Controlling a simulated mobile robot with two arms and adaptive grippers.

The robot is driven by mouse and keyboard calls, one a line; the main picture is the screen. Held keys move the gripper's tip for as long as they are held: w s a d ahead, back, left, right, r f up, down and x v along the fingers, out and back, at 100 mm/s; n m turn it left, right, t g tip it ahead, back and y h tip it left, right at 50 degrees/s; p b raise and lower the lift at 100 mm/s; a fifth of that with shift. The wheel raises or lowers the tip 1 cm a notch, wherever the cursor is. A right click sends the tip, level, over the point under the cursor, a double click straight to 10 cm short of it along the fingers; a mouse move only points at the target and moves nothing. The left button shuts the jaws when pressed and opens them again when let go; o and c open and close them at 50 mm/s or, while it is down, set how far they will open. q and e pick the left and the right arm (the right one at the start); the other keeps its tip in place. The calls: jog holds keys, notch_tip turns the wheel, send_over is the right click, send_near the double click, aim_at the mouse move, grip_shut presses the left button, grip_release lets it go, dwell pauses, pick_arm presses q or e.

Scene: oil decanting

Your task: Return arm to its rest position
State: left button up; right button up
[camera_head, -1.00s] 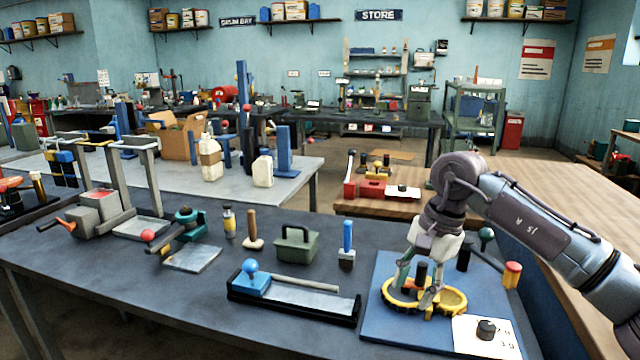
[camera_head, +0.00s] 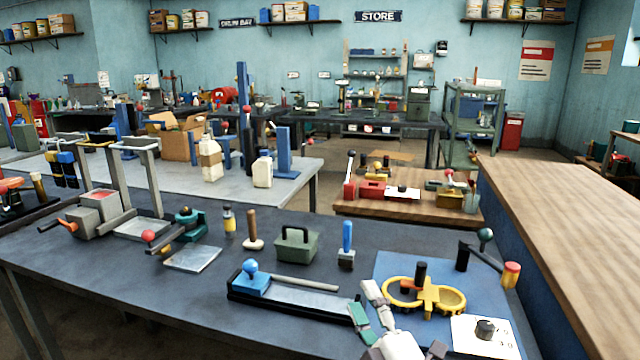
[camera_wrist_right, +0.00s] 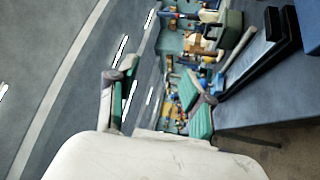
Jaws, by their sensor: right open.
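My right gripper (camera_head: 362,299) is low in the head view, in front of the left part of the blue mat (camera_head: 392,268). Its two fingers with green pads point up and left in the picture, apart and with nothing between them. In the right wrist view the fingers (camera_wrist_right: 155,98) also stand wide apart and empty. The yellow double-ring holder (camera_head: 455,300) with a black knob stands on the blue mat, clear of the gripper. Most of my right arm is out of the head view. My left gripper is not in view.
A black tray with a blue knob (camera_head: 250,267) lies left of the gripper. A green box (camera_head: 297,246) and a blue-handled tool (camera_head: 347,238) stand behind. A lever with a red-yellow grip (camera_head: 511,274) and a white card (camera_head: 490,346) are on the right. The wooden top (camera_head: 560,220) is clear.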

jog(key=s+d+f+m+g+h, duration=0.2)
jog(key=s+d+f+m+g, duration=0.15)
jog(key=f, duration=0.35)
jog(key=s+d+f+m+g+h, duration=0.2)
jog(key=s+d+f+m+h, duration=0.15)
jog(key=f+m, duration=0.2)
jog(key=s+d+f+m+g+h, duration=0.2)
jog(key=s+d+f+m+g, duration=0.15)
jog(key=f, duration=0.35)
jog(key=s+d+f+m+g, duration=0.1)
jog(key=s+f+m+g, duration=0.25)
jog(key=s, duration=0.65)
jog(key=s+d+f+m+g, duration=0.2)
jog(key=s+f+g, duration=0.25)
jog(key=s, duration=0.45)
notch_tip(320, 180, down, 24)
jog(key=p, duration=0.2)
jog(key=s+d+f+n+g+p, duration=0.1)
jog(key=s+d+f+g+p, duration=0.1)
jog(key=s+f, duration=1.3)
jog(key=s, duration=0.2)
jog(key=shift+s+d+f, duration=0.15)
jog(key=shift+s+d, duration=0.05)
jog(key=shift+s, duration=0.15)
